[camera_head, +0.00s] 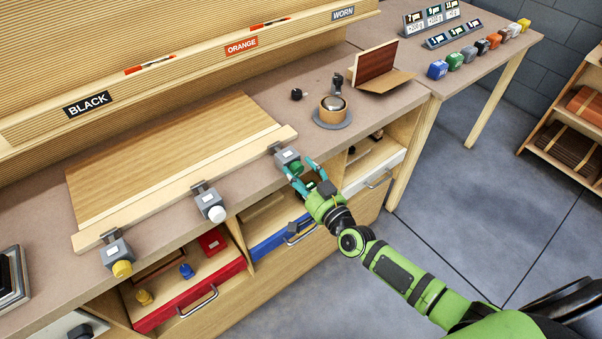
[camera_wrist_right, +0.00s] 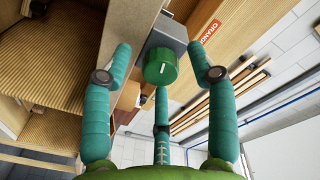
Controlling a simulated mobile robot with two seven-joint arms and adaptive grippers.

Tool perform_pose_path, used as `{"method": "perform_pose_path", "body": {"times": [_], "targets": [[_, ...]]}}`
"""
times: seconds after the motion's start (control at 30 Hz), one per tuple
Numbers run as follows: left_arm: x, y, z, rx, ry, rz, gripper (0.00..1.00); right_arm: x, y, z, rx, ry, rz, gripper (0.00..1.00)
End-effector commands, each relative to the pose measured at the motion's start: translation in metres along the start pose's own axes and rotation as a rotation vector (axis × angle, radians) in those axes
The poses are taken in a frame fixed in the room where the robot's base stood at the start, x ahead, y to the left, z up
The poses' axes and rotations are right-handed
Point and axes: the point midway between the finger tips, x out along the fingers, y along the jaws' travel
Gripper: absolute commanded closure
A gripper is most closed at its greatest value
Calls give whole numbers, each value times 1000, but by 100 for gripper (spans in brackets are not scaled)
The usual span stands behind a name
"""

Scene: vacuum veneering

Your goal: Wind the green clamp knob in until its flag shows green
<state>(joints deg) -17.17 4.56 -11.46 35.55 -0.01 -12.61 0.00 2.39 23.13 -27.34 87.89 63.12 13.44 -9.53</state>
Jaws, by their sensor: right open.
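The green clamp knob (camera_head: 296,168) sits on the front of a grey clamp (camera_head: 285,156) at the right end of the pale wooden bar. In the right wrist view the green knob (camera_wrist_right: 161,67) faces me, with a white line mark near its middle. My right gripper (camera_head: 304,170) is open at the knob. In the wrist view its teal fingers (camera_wrist_right: 165,72) stand to the left, right and below the knob, apart from it. No flag can be made out. My left gripper is not in view.
A clamp with a white knob (camera_head: 217,214) and one with a yellow knob (camera_head: 122,268) hold the same bar (camera_head: 180,190). Below are an open red drawer (camera_head: 190,295), a blue drawer (camera_head: 285,236) and a white drawer (camera_head: 375,172). A round wooden pot (camera_head: 333,108) stands on the bench.

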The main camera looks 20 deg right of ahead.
Motion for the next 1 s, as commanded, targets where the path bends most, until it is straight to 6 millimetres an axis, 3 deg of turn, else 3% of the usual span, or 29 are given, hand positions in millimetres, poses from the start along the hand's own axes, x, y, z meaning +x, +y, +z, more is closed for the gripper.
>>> {"method": "perform_pose_path", "body": {"times": [0.1,0.23,0.97,1.0], "targets": [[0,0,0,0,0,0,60,0,0,0,1,0,0,46],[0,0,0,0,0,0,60,0,0,0,1,-1,0,98],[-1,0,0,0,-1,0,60,-1,-1,2,155,-17,6,98],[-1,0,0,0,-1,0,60,-1,-1,3,155,-17,6,62]]}}
